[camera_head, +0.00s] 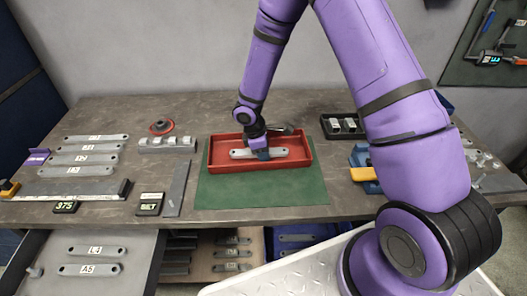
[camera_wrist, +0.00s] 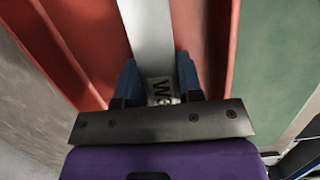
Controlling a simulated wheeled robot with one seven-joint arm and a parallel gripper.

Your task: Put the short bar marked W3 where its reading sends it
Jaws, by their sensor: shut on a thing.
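A light grey short bar (camera_head: 240,154) is in the red tray (camera_head: 216,168), lying across it in the head view. My gripper (camera_head: 262,154) reaches down from above over the bar's middle. In the wrist view, the blue fingers of my gripper (camera_wrist: 160,85) are shut on the sides of the bar (camera_wrist: 148,30). A pale label between the fingers shows a W; the character after it is partly hidden. I cannot tell whether the bar touches the tray floor.
The tray stands on a green mat (camera_head: 260,194). At left are several labelled bars (camera_head: 94,149), a long dark-topped block (camera_head: 70,189) and two small displays, one reading 375 (camera_head: 65,207). An open drawer (camera_head: 130,275) holds bars L3 and A5. A black tray (camera_head: 326,127) stands right.

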